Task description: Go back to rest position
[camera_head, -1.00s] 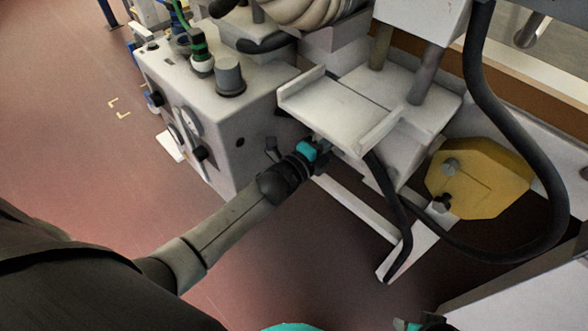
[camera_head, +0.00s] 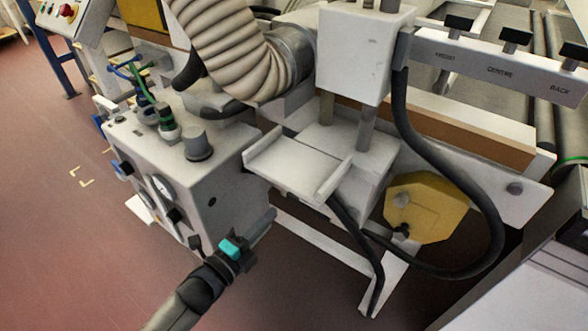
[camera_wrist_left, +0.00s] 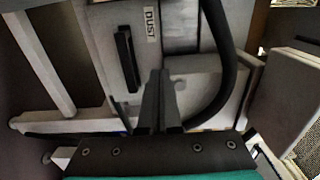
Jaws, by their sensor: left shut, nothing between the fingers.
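My left gripper (camera_head: 268,218) comes in from the bottom of the head view, with a teal band on its wrist. Its fingers are together and empty. It is in front of the white machine's small shelf (camera_head: 290,170) and to the right of the grey control box (camera_head: 215,200); in the picture it is apart from the shelf. In the left wrist view the two dark fingers (camera_wrist_left: 160,100) lie side by side, with nothing between them. My right gripper is not in view.
A black hose (camera_head: 470,190) loops down on the right, near a yellow cover (camera_head: 432,205). A ribbed duct (camera_head: 225,50) rises behind the box. A white frame leg (camera_head: 385,275) stands below the shelf. Reddish floor (camera_head: 60,250) is open on the left.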

